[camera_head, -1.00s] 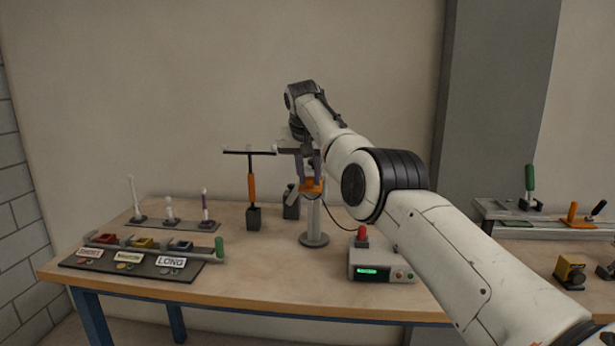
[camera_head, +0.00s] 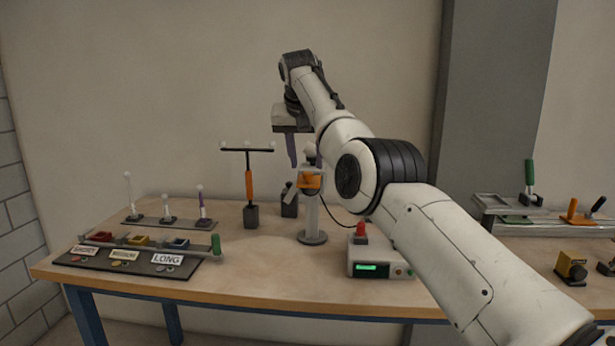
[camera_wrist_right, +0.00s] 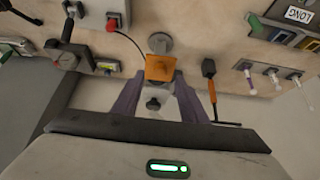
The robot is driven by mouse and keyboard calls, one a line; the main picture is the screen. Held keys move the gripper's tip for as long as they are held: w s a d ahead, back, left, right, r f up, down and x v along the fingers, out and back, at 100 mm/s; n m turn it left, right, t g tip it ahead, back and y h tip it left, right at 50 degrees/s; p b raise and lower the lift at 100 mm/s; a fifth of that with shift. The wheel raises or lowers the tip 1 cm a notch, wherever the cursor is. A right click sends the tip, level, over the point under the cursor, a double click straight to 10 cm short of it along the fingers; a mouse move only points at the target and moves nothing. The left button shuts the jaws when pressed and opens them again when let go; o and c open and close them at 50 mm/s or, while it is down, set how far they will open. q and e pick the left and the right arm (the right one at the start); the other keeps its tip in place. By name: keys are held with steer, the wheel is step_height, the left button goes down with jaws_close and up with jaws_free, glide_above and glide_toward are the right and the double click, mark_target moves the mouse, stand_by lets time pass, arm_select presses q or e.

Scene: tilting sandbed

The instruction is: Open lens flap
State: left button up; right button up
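A sensor head (camera_head: 301,178) with an orange flap (camera_head: 312,182) sits on a pale post with a round grey base (camera_head: 312,238). The flap faces the front of the head. In the right wrist view the orange flap (camera_wrist_right: 160,67) lies just beyond the fingertips. My right gripper (camera_head: 303,162) is above the head, pointing down, with its purple fingers apart. The wrist view shows the gripper (camera_wrist_right: 158,88) spread and empty, with a small pale knob (camera_wrist_right: 153,104) between the fingers. Exact contact with the flap cannot be told. My left gripper is not in view.
A T-shaped stand with an orange handle (camera_head: 249,186) is close left of the post. A box with a red knob and green display (camera_head: 377,268) stands at the front right. A labelled tray (camera_head: 130,264) and several small pegs are at the left.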

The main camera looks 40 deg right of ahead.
steer(key=v, duration=0.5)
steer(key=shift+s+a+r, duration=0.1)
steer(key=shift+s+r, duration=0.1)
steer(key=shift+r, duration=0.15)
